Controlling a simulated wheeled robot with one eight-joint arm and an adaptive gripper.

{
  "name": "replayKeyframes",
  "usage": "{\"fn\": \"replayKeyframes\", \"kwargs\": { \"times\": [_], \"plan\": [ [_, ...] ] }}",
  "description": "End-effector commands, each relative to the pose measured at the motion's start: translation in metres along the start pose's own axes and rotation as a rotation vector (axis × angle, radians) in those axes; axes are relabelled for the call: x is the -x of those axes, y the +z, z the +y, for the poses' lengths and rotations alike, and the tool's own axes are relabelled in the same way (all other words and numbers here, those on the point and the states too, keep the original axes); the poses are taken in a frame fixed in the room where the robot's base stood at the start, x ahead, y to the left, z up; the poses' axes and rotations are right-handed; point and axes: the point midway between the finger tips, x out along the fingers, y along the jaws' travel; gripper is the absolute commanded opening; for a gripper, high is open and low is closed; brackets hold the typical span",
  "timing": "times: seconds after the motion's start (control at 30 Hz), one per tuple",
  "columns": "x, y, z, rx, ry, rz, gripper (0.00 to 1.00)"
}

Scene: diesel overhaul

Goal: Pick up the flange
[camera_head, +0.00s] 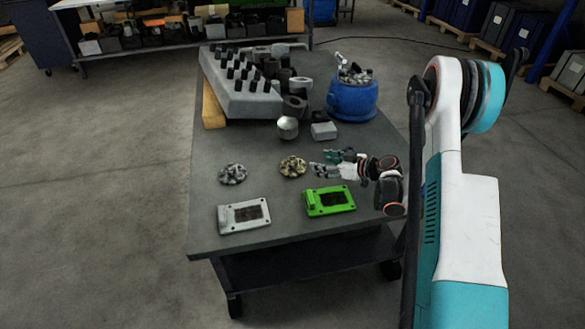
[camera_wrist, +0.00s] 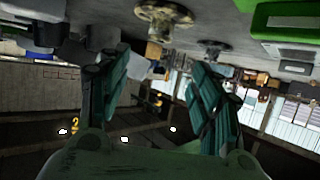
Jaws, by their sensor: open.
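Two round, knobbly flange-like parts lie flat on the grey table. One is brassy (camera_head: 292,166) and the other is dark grey (camera_head: 232,174), farther left. I cannot tell which one is meant by the flange. My gripper (camera_head: 332,163) points left, just right of the brassy part and apart from it. Its jaws are open with nothing between them. In the wrist view the brassy part (camera_wrist: 163,17) shows at the top, beyond the open fingers (camera_wrist: 160,62). The grey part (camera_wrist: 213,46) shows farther off.
A green plate (camera_head: 330,201) and a silver plate (camera_head: 244,216) lie near the table's front edge. A silver round knob (camera_head: 288,128), a small grey block (camera_head: 324,131) and a blue pot (camera_head: 353,99) stand behind. A large grey engine block (camera_head: 240,90) fills the back left.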

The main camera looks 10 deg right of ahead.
Motion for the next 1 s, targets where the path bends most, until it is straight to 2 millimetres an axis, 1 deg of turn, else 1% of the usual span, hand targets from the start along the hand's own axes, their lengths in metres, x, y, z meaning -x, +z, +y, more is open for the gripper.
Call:
{"fn": "replayKeyframes", "kwargs": {
  "times": [0.07,0.17,0.4,0.5,0.6,0.83,1.0],
  "plan": [
    [-0.003,0.005,0.001,0.005,0.000,0.006,0.59],
    [-0.013,0.006,0.001,0.008,-0.002,0.008,0.59],
    [-0.059,0.006,0.000,0.007,-0.003,0.008,0.59],
    [-0.073,0.006,0.001,0.007,-0.002,0.008,0.59],
    [-0.083,0.005,0.001,0.006,-0.001,0.008,0.59],
    [-0.094,0.006,0.001,0.005,0.000,0.007,0.59],
    [-0.117,0.010,0.001,0.007,-0.001,0.007,0.59]
  ]
}}
